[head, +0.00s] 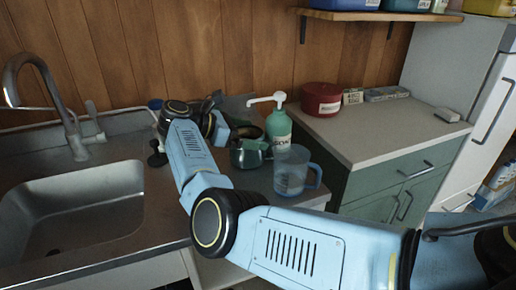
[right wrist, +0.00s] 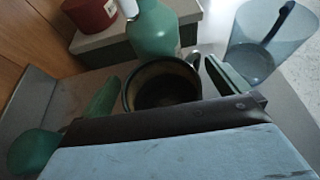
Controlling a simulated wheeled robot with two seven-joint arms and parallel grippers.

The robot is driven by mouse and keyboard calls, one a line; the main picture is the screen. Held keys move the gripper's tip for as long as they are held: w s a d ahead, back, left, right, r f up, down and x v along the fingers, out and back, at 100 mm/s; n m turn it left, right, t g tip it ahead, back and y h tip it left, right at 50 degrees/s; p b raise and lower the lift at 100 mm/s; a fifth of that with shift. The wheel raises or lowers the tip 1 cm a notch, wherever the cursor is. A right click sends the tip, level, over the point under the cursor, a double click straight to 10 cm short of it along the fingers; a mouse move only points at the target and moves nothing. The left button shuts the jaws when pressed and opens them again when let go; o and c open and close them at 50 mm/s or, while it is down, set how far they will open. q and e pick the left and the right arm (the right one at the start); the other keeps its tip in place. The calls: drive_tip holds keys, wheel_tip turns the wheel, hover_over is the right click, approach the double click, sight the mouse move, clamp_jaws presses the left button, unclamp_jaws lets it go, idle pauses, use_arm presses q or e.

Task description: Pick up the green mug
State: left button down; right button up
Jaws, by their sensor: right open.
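The green mug (head: 250,152) stands on the counter beside the sink, in front of the pump bottle. In the right wrist view the dark green mug (right wrist: 128,92) shows its open rim and dark inside, with its handle toward the upper right. My right gripper (right wrist: 165,92) is open, with one finger on each side of the mug in that view. I cannot tell whether the fingers touch it. The mug's lower part is hidden by my gripper body there. In the head view my right arm hides most of the gripper. My left gripper is not in view.
A teal pump bottle (head: 278,129) stands close behind the mug. A clear blue jug (head: 291,172) stands close to its right. A red pot (head: 321,99) sits on the green cabinet (head: 390,135). The sink (head: 70,210) and tap (head: 72,135) are at left.

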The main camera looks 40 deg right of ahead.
drive_tip(key=shift+d, duration=0.1)
drive_tip(key=c, duration=1.4)
drive_tip(key=shift+c, duration=0.4)
drive_tip(key=shift+r, duration=0.1)
